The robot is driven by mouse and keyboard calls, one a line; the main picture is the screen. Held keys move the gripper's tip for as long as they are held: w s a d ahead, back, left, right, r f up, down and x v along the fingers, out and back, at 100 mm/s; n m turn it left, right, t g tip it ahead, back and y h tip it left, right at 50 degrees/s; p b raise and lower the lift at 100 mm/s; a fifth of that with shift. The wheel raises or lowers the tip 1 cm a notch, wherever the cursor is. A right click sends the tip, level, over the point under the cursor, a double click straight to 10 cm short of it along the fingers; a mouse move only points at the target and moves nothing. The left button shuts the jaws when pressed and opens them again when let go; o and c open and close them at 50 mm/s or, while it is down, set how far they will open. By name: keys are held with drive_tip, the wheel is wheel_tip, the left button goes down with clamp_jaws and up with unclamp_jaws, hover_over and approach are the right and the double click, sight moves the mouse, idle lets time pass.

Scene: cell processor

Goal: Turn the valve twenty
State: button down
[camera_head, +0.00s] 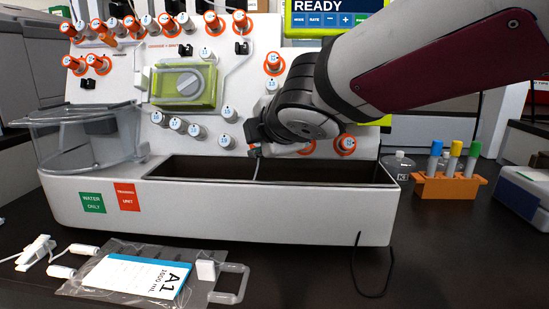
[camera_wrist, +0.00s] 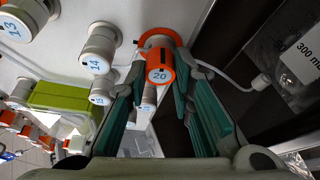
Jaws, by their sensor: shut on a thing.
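Valve twenty (camera_wrist: 160,68) is an orange knob with a pale blue face numbered 20, on the white panel. In the wrist view it sits between the fingertips of my gripper (camera_wrist: 160,82). The green-padded fingers are shut on it, one at each side. In the head view my gripper (camera_head: 256,136) is at the lower middle of the panel, and my arm comes in from the right. Valve twenty cannot be made out there behind my gripper.
White valve 14 (camera_wrist: 98,62) and valve 15 (camera_wrist: 103,90) are close by on the panel. An open trough (camera_head: 210,167) runs below. A fluid bag (camera_head: 205,260) lies on the dark table, and an orange tube rack (camera_head: 447,187) stands at the right.

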drive_tip(key=shift+d+m+b, duration=0.1)
drive_tip(key=shift+m+b, duration=0.4)
drive_tip(key=shift+b, duration=0.3)
drive_tip(key=c, duration=1.4)
unclamp_jaws()
drive_tip(key=v, duration=1.2)
drive_tip(key=shift+f, duration=0.3)
drive_tip(key=shift+s, duration=0.1)
